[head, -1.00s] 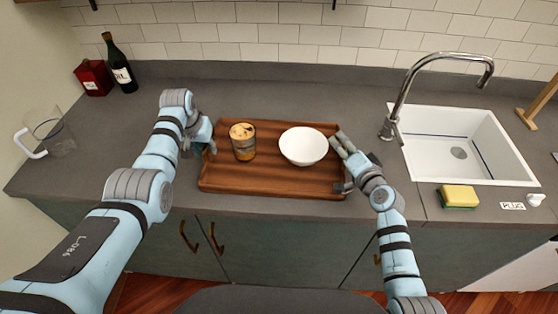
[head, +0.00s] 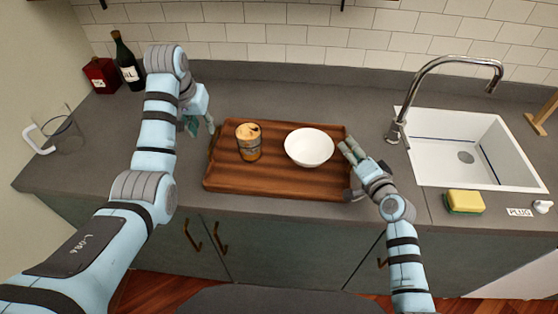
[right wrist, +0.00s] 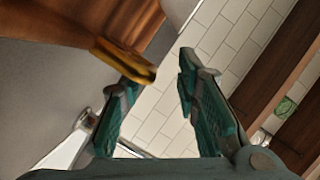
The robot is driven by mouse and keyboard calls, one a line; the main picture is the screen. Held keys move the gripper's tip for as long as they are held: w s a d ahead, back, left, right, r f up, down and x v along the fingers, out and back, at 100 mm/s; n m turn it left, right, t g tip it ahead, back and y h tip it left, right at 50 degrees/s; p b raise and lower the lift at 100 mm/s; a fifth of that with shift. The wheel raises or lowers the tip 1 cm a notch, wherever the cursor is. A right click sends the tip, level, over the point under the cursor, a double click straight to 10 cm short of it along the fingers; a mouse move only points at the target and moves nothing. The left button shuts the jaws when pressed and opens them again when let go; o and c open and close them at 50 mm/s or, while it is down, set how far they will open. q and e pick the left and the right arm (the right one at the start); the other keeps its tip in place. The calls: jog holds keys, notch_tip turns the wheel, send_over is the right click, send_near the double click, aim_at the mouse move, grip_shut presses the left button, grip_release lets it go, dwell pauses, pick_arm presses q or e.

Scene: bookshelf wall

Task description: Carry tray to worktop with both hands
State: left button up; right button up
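A brown wooden tray (head: 275,184) rests on the grey worktop. My left gripper (head: 201,126) is open and empty, above the worktop by the tray's far left corner. My right gripper (head: 349,172) is at the tray's right edge with its fingers spread.
A sink (head: 475,135) with a tall tap (head: 405,105) and a yellow sponge (head: 465,202) are at the right. A dark bottle (head: 127,65), a red container (head: 101,76) and a glass jug (head: 66,135) stand at the left. The worktop behind the tray is clear.

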pick_arm(q)
jog(key=shift+s, duration=0.1)
pick_arm(e)
jog(key=v, duration=1)
jog(key=shift+s, duration=0.2)
jog(key=shift+d, duration=0.1)
